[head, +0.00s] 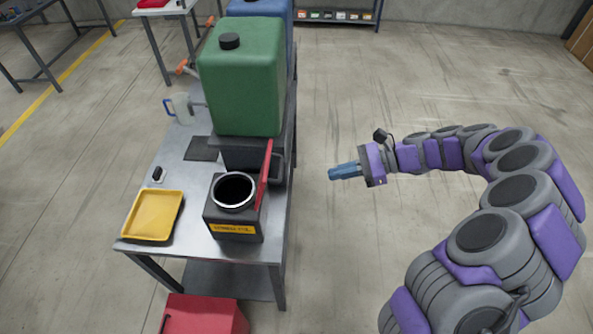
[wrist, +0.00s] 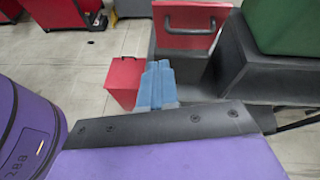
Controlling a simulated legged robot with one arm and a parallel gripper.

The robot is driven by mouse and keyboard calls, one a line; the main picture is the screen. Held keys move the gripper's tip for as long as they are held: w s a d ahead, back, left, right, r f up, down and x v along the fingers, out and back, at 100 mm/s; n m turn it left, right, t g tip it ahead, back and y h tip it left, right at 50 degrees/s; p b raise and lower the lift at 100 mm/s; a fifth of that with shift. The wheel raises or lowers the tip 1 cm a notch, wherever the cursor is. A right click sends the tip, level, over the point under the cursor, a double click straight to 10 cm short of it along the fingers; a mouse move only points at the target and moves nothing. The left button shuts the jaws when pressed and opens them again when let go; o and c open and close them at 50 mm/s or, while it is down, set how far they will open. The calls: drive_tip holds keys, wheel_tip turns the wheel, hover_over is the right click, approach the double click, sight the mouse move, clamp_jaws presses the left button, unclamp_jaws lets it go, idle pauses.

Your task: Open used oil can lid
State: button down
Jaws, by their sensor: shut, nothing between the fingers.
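The used oil can (head: 234,222) is a dark box with a yellow label and a round, silver-rimmed opening, standing on the metal table. Its red lid (head: 264,175) stands upright along the can's right side, and the opening is uncovered. In the wrist view the lid (wrist: 190,42) shows its flat red face with a black handle (wrist: 190,22). My gripper (head: 332,174) has blue fingers and is shut and empty. It hangs in the air to the right of the lid, clear of it. The shut fingers also show in the wrist view (wrist: 158,68).
A large green container (head: 243,85) stands on a dark base behind the can. A yellow tray (head: 153,215) lies left of the can, with a clear jug (head: 183,108) farther back. A red box (head: 203,315) sits on the floor in front. The floor right of the table is clear.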

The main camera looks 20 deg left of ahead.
drive_tip(key=w+d+f+m+t, duration=0.1)
drive_tip(key=w+f+m, duration=0.2)
drive_tip(key=f, duration=0.1)
drive_tip(key=s+a+f+b, duration=0.1)
drive_tip(key=s+a, duration=0.1)
drive_tip(key=a, duration=1)
drive_tip(key=shift+s+a+f+y, duration=0.25)
drive_tip(key=shift+s+a+y, duration=0.05)
drive_tip(key=shift+a, duration=0.1)
drive_tip(key=shift+d, duration=0.1)
drive_tip(key=shift+r, duration=0.15)
